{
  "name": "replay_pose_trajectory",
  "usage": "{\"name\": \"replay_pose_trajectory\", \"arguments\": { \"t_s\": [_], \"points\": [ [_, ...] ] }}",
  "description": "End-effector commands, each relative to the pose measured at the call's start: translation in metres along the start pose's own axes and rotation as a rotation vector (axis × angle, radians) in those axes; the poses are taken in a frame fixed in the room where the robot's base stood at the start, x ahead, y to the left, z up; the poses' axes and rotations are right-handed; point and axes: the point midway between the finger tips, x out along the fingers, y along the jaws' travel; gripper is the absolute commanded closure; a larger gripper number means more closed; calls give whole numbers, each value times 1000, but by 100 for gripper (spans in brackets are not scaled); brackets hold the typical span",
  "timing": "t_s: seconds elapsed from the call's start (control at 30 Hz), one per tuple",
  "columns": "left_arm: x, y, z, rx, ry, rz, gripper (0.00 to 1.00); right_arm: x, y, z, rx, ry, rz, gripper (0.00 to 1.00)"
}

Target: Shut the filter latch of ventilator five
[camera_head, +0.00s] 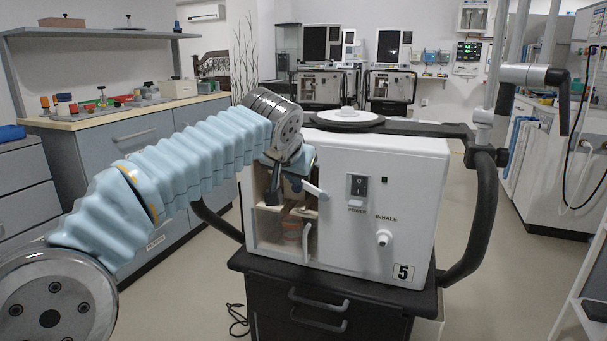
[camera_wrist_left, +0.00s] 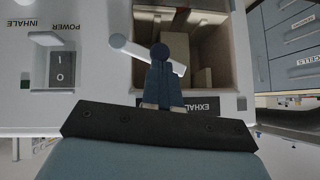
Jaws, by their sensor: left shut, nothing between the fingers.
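Ventilator five (camera_head: 365,215) is a white box with a "5" label, a power switch and an INHALE port. Its filter latch (camera_head: 315,190) is a small white lever, slanted, at the upper right of the open-fronted filter compartment (camera_head: 275,247). My left gripper (camera_head: 274,198) is shut and empty in front of that compartment, just left of the latch. In the left wrist view the latch (camera_wrist_left: 134,51) runs slantwise behind my closed fingertips (camera_wrist_left: 161,55), which hide its middle. I cannot tell whether they touch it. My right gripper is not in view.
The ventilator stands on a dark cart (camera_head: 330,300) with drawers. A black handle frame (camera_head: 485,210) curves round its right side. A grey counter (camera_head: 140,140) stands at the left, and more ventilators (camera_head: 390,88) stand at the back. Open floor lies between.

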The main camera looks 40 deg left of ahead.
Motion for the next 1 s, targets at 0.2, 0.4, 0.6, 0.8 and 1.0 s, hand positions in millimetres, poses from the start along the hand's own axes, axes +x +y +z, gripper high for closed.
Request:
{"name": "replay_pose_trajectory", "arguments": {
  "t_s": [0.2,0.4,0.6,0.8,1.0],
  "points": [
    [6,-6,6,-87,-1,88,100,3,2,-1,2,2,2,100],
    [5,-6,5,-85,-1,86,100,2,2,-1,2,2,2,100],
    [-1,-7,-1,-84,-1,85,100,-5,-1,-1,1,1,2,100],
    [-6,-8,-6,-84,-2,85,100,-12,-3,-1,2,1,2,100],
    [-6,-8,-6,-84,-2,85,100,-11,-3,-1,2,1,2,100]
  ]
}}
